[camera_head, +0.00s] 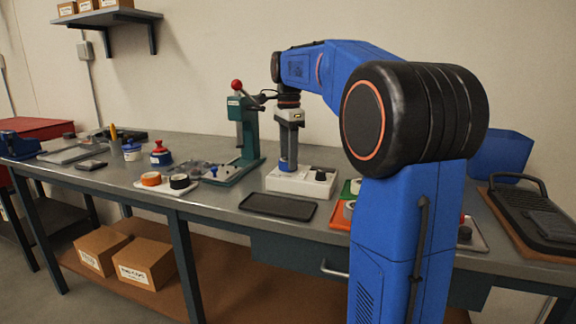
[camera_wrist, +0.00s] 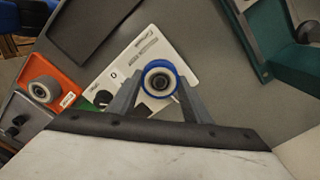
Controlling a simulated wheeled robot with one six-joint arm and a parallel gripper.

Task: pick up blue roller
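The blue roller (camera_wrist: 160,80), a blue ring with a pale hub, shows in the wrist view between the two grey fingers of my gripper (camera_wrist: 160,92). The fingers stand on both sides, very near its rim; I cannot tell whether they touch it. In the head view my gripper (camera_head: 289,160) points straight down over the white tester base (camera_head: 302,183), with a bit of blue roller (camera_head: 284,163) by the fingertips. The base also shows in the wrist view (camera_wrist: 140,52), under the roller. I cannot tell whether the roller rests on it.
A green press (camera_head: 247,130) with a red knob stands just left of my gripper. A dark tray (camera_head: 278,206) lies in front of the base. An orange tray (camera_wrist: 62,78) with a grey roller lies close by. Tape rolls and jars stand further left.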

